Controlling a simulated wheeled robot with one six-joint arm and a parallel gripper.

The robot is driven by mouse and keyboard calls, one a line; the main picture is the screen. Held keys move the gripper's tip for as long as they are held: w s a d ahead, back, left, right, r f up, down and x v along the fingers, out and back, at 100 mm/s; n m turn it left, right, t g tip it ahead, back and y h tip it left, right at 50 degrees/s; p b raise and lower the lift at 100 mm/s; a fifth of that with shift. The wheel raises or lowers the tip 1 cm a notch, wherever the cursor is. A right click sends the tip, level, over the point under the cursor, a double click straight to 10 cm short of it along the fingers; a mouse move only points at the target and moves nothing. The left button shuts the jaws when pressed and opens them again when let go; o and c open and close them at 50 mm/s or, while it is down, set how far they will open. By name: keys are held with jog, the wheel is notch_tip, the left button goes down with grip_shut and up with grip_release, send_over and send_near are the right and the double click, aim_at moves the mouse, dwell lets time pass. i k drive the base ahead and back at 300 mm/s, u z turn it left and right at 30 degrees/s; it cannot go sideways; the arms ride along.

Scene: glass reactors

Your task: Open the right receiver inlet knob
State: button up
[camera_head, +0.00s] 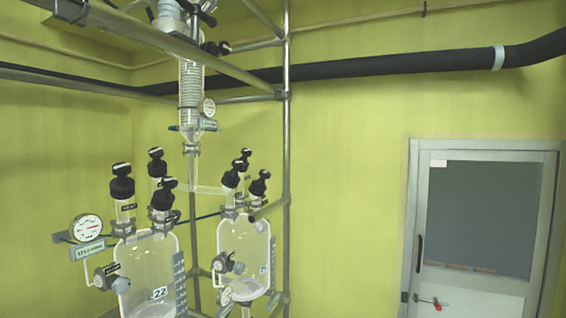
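Two clear glass receiver vessels hang in a metal frame in the head view. The right receiver (243,240) has several black knobs on its top; one of them (231,177) is tilted to the left and another (259,184) sits at its right. I cannot tell which is the inlet knob or whether any is open, as their labels are too small to read. The left receiver (148,262) has similar black knobs, such as a tall one (122,185). My gripper is not in view.
A glass condenser (191,85) with a round gauge (208,107) stands above the vessels. A dial gauge (87,228) is at the left. Steel frame poles (286,150) stand right of and behind the right receiver. A grey door (480,215) is at the right.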

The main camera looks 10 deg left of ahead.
aim_at(239, 165)
jog(key=z, duration=0.05)
jog(key=i, duration=0.85)
jog(key=u, duration=0.9)
jog(key=i, duration=0.8)
jog(key=u, duration=0.7)
